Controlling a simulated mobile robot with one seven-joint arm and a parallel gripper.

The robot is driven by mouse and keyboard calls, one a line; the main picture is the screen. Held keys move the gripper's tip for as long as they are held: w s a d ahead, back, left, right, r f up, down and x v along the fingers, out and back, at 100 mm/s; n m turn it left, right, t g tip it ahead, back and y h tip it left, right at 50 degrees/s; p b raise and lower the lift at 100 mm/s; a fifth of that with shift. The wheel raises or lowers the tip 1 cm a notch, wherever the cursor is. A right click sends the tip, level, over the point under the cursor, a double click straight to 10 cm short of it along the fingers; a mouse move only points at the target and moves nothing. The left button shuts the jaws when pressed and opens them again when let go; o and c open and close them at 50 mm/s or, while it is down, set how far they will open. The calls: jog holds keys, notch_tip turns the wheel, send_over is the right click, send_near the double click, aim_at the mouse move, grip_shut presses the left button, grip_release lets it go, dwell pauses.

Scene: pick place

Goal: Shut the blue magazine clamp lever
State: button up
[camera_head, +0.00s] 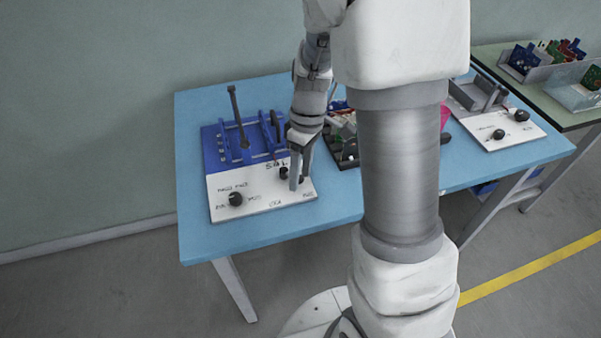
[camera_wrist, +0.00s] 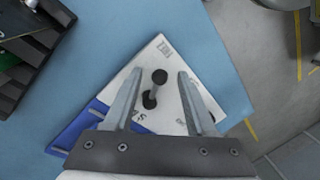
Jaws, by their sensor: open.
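The blue clamp fixture (camera_head: 212,150) stands at the left end of the blue table, with a white labelled front panel (camera_head: 250,207). A dark grey lever (camera_head: 236,115) stands nearly upright from its blue part. My gripper (camera_head: 299,182) points down over the right side of the white panel, to the right of the lever. In the wrist view its two fingers are open, with a black knobbed handle (camera_wrist: 155,86) of the panel showing between them. I cannot tell whether the fingers touch it. The upright lever does not show in the wrist view.
A round black knob (camera_head: 236,199) sits on the panel's left side. A dark tray of parts (camera_head: 345,140) stands right of the fixture, partly behind my arm. A second white-panelled fixture (camera_head: 505,132) is at the table's right. The table's front left is clear.

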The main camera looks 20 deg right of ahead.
grip_shut()
dwell(0.3)
dwell(0.3)
jog(key=m, duration=0.1)
jog(key=a+m, duration=0.1)
jog(key=m, duration=0.1)
jog(key=shift+s+a+m+t+p, duration=0.15)
jog(key=shift+s+m+t+p, duration=0.15)
jog(key=shift+m+p, duration=0.1)
jog(key=m, duration=0.1)
jog(key=a+m, duration=0.1)
jog(key=m, duration=0.1)
jog(key=shift+s+a+r+m+t+y+p, duration=0.1)
jog(key=shift+s+a+m+t+y+p, duration=0.05)
jog(key=shift+a+m+t+y+p, duration=0.2)
jog(key=shift+a+m+t+p, duration=0.3)
jog(key=shift+a+m, duration=0.2)
jog(key=shift+m, duration=0.75)
jog(key=shift+w+a+m+t+p, duration=0.2)
jog(key=shift+a+m+p, duration=0.15)
jog(key=shift+m, duration=0.55)
jog(key=shift+w+a+m+t+p, duration=0.2)
jog(key=shift+a+m+p, duration=0.15)
jog(key=shift+m, duration=0.55)
